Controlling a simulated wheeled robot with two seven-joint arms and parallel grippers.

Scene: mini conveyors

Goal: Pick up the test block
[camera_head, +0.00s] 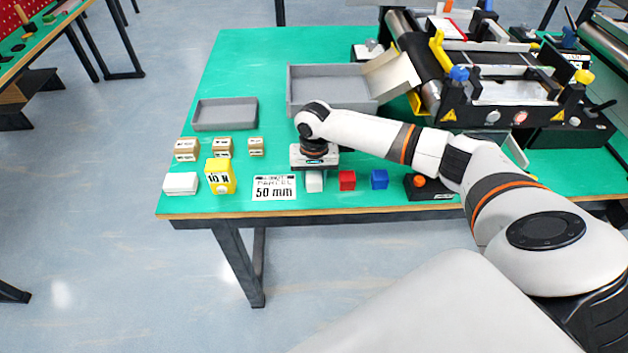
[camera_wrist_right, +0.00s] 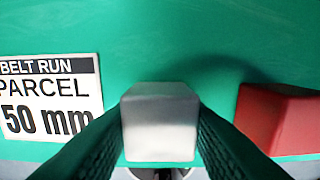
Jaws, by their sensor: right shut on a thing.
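A small white block (camera_head: 314,183) stands under my right gripper (camera_head: 314,172) near the front edge of the green table. In the right wrist view the white block (camera_wrist_right: 160,125) fills the gap between the two dark fingers, and the right gripper is shut on it. The block appears at table level beside a red block (camera_head: 347,180); I cannot tell whether it is lifted. No block carries a readable "test" label. My left gripper is not in view.
The "50 mm" card (camera_head: 274,188) lies just left of the white block, and a blue block (camera_head: 379,179) is to the right. A yellow "10 N" block (camera_head: 220,176) stands farther left. Grey trays (camera_head: 224,114) and a conveyor (camera_head: 505,88) are behind.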

